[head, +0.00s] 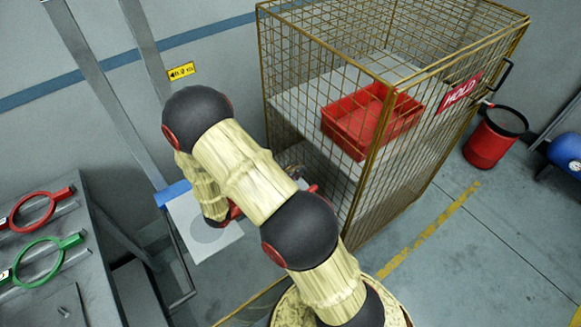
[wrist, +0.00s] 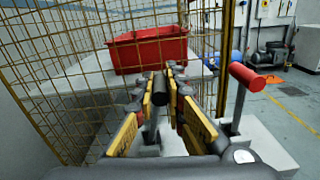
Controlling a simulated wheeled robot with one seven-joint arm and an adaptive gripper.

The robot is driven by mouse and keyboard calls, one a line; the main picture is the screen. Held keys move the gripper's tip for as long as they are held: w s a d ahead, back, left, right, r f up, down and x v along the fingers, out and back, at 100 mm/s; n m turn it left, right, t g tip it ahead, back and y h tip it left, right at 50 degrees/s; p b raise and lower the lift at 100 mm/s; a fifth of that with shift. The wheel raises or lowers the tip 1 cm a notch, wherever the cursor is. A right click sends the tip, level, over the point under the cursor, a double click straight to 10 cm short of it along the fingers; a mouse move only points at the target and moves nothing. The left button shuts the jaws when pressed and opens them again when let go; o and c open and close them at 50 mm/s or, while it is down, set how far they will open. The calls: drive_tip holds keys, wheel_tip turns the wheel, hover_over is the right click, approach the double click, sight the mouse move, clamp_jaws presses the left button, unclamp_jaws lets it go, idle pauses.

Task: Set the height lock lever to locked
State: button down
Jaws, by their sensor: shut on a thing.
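In the wrist view my gripper (wrist: 167,78) has its yellow-padded fingers closed around a lever with a black grip (wrist: 159,92). The lever's grey shaft runs down between the fingers to a pale base. A second lever with a red cylindrical grip (wrist: 248,77) stands to the right of the fingers, tilted and apart from them, on a pale block. No label is readable on either lever, so I cannot tell by marking which is the height lock. In the head view my arm hides the gripper and the black grip; a bit of red grip (head: 313,188) shows beside the arm.
A yellow wire cage (head: 358,190) with a red tray (head: 345,145) inside stands close behind the levers. A pale plate (head: 222,240) lies left of my arm. Red and green ring tools (head: 35,212) lie on a bench at left.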

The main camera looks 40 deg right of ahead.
drive_tip(key=s+m, duration=0.1)
drive_tip(key=s+f+m+b, duration=0.1)
drive_tip(key=shift+m, duration=0.4)
drive_tip(key=s+f+m+b, duration=0.1)
drive_tip(key=s+m+b, duration=0.1)
drive_tip(key=m, duration=0.1)
drive_tip(key=shift+s+a+f+m, duration=0.1)
drive_tip(key=shift+s+f+m, duration=0.05)
drive_tip(key=shift+f+m, duration=0.2)
drive_tip(key=shift+s+f, duration=0.25)
drive_tip(key=shift+f, duration=0.1)
drive_tip(key=shift+s+f, duration=0.1)
drive_tip(key=c, duration=1.8)
unclamp_jaws()
drive_tip(key=shift+a, duration=0.1)
drive_tip(key=a, duration=1.2)
drive_tip(key=shift+w, duration=0.4)
